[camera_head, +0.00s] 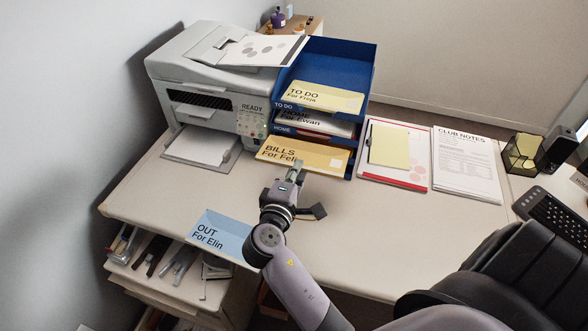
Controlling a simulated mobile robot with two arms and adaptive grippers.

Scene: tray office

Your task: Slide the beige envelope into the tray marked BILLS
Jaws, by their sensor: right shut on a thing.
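The beige envelope (325,159), printed "BILLS For Feli…", is at the front of the lowest level of the blue tray stack (361,75). Its far part is out of sight under the level above; its near edge sticks out toward me. My right gripper (294,170) is shut on this near edge. The upper trays are labelled TO DO and HOME. The lowest tray's own label is hidden behind the envelope, and I cannot tell how deep the envelope reaches. My left gripper is not in view.
A yellow envelope (322,97) lies in the TO DO tray, a white one (317,123) in HOME. A printer (205,85) stands close left of the stack. A clipboard (416,155) and club notes (467,165) lie right. A blue OUT envelope (222,236) lies at the desk's front.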

